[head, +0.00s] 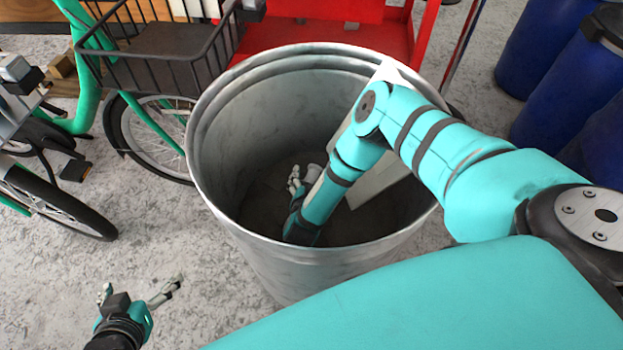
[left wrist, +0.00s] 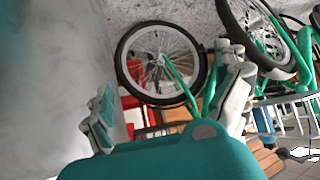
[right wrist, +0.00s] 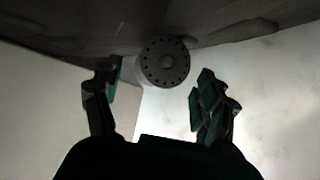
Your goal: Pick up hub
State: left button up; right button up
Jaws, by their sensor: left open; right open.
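The hub (right wrist: 163,62) is a short grey cylinder with a ring of small holes in its end face. In the right wrist view it lies just beyond and between the fingertips of my right gripper (right wrist: 152,84), which is open and not closed on it. In the head view my right arm reaches down into a large metal bin (head: 270,262), and the right gripper (head: 297,180) is low inside it. The hub shows there only as a small pale shape (head: 314,174) beside the fingers. My left gripper (head: 140,292) is open and empty, outside the bin at lower left.
A pale panel (head: 384,180) leans inside the bin behind my right arm. A green bike with a black basket (head: 150,50) stands at upper left, a red frame (head: 300,38) behind the bin, blue barrels (head: 570,80) at right.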

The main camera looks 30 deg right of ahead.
jog(key=shift+x, duration=1.15)
pick_arm(q)
jog(key=w+r+t, duration=0.1)
jog(key=w+d+r+t, duration=0.1)
jog(key=shift+w+d+r+h, duration=0.1)
jog(key=shift+w+r+h, duration=0.2)
jog(key=shift+w, duration=0.1)
pick_arm(e)
grip_shut()
